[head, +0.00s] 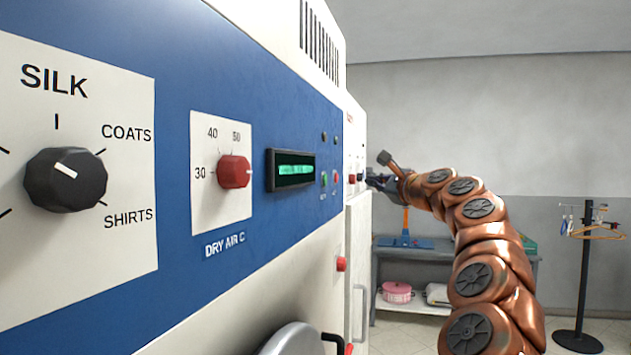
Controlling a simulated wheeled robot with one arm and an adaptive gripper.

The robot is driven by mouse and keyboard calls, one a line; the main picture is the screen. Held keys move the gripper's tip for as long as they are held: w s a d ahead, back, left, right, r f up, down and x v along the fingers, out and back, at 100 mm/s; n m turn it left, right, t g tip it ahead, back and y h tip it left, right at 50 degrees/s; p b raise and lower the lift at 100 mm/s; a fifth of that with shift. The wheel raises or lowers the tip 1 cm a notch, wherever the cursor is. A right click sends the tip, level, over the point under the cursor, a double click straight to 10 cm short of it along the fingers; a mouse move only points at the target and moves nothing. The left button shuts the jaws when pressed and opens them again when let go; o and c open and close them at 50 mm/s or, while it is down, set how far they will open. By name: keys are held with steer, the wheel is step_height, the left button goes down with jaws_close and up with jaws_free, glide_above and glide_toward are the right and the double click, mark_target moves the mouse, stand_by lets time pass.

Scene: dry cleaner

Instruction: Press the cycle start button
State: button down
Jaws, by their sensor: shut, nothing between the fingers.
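My gripper (370,180) is far off at the end of the copper arm, shut and empty. It is close to the white panel (350,135) of a second machine beyond. Whether it touches that panel cannot be told.
The blue panel also has a black dial (66,180) and a red dial (234,172). A red knob (341,264) sticks out lower down. At the back stand a grey table (455,256) and a hanger stand (584,265). Floor between them is clear.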

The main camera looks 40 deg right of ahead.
mark_target(325, 180)
steer(key=shift+s, duration=0.1)
steer(key=w+a+b, duration=0.1)
steer(key=w+a, duration=0.4)
steer(key=w, duration=0.2)
stand_by(0.6)
steer(key=shift+w+r, duration=0.1)
steer(key=shift+w, duration=0.15)
stand_by(1.2)
steer(key=shift+w+a, duration=0.2)
